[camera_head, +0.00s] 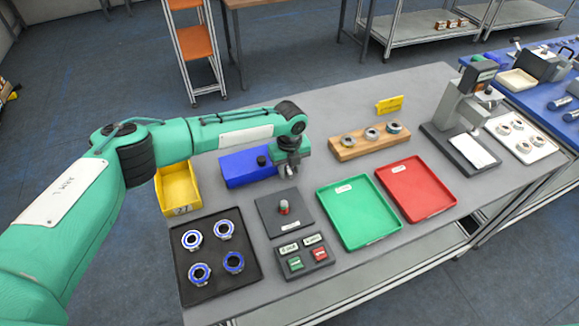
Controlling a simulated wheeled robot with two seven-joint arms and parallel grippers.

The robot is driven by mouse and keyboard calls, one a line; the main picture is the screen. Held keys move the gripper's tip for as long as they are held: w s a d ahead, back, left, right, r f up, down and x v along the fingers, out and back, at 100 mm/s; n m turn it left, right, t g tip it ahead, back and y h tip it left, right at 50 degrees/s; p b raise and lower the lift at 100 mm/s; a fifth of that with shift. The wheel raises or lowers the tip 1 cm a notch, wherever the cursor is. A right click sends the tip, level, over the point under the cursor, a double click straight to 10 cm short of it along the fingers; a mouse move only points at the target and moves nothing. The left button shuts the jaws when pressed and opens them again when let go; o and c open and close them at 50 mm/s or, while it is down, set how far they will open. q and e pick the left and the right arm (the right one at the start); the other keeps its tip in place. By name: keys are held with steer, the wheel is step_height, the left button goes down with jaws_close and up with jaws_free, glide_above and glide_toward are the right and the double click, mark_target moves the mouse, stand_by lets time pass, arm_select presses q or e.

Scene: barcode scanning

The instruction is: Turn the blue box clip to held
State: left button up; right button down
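The blue box (240,171) sits on the grey table, right of a yellow bin. A small dark knob-like part (262,159) stands on its top near the right side; this may be the clip, but which way it is turned is too small to tell. My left arm reaches in from the left above the table. My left gripper (291,170) points down at the right end of the blue box and covers part of that end. Its fingers are too small to show whether they are open or shut, or whether they touch anything. My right gripper is out of view.
Green (358,215) and red (416,190) trays lie right. A wooden holder (362,149) with rings stands behind them.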

arm_select(q)
steer(key=shift+c, duration=0.2)
steer(key=c, duration=0.6)
steer(key=shift+d+f+g+y+b, duration=0.2)
steer(key=shift+d+g+y+b, duration=0.15)
steer(key=shift+y+b, duration=0.6)
steer(key=shift+c, duration=0.2)
steer(key=y+b, duration=0.1)
steer(key=b, duration=0.2)
steer(key=g+y+b, duration=0.1)
steer(key=y+b, duration=0.1)
steer(key=b, duration=0.1)
steer(key=shift+w+d+f, duration=0.2)
steer(key=shift+d, duration=0.15)
jaws_close()
steer(key=shift+r+g+y+b, duration=0.15)
steer(key=shift+g+y+b, duration=0.45)
steer(key=shift+b, duration=0.8)
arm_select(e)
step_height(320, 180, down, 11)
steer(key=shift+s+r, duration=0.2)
arm_select(q)
steer(key=o, duration=0.7)
jaws_free()
steer(key=shift+y, duration=0.25)
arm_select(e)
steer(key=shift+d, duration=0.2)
